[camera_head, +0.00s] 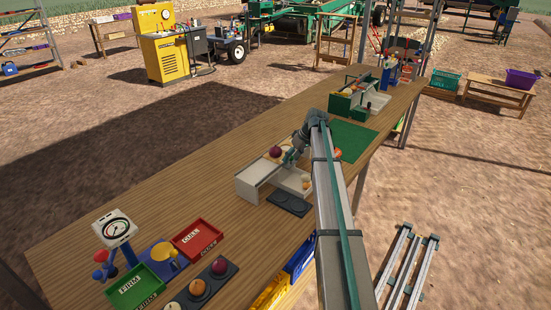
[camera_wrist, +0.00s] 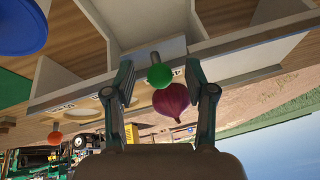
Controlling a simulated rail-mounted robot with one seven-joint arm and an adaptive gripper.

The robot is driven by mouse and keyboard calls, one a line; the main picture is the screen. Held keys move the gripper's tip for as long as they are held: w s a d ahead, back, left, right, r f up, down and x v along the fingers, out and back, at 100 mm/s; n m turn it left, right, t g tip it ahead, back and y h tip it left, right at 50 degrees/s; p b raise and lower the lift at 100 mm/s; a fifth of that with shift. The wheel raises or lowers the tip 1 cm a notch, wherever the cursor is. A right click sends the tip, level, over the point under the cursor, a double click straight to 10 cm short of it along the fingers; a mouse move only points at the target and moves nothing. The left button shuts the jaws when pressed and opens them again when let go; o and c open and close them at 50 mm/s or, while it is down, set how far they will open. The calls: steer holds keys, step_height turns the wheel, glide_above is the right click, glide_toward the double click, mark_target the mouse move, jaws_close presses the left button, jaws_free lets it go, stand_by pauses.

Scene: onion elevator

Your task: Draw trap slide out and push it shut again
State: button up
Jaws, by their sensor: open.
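A pale grey trap box (camera_head: 256,177) with open compartments stands on the wooden bench in the head view. In the wrist view its pale walls and a flat plate (camera_wrist: 155,53) fill the upper part. A green ball knob (camera_wrist: 159,76) on a short grey stem stands out from that plate. My gripper (camera_wrist: 161,68) is open, with one finger on each side of the knob and gaps on both sides. A red onion (camera_wrist: 171,102) shows just beyond the knob. In the head view my gripper (camera_head: 291,156) is at the box, and the knob cannot be made out.
Dark tray (camera_head: 290,203) lies right in front of the box. Red (camera_head: 196,237) and green (camera_head: 134,288) bins and a dial gauge (camera_head: 117,228) stand at the near left. A green-and-white crate (camera_head: 345,104) stands farther back. The bench's left middle is clear.

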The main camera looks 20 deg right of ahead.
steer(key=shift+r, duration=0.1)
stand_by(0.3)
steer(key=shift+r+p, duration=1.2)
steer(key=shift+r, duration=1.75)
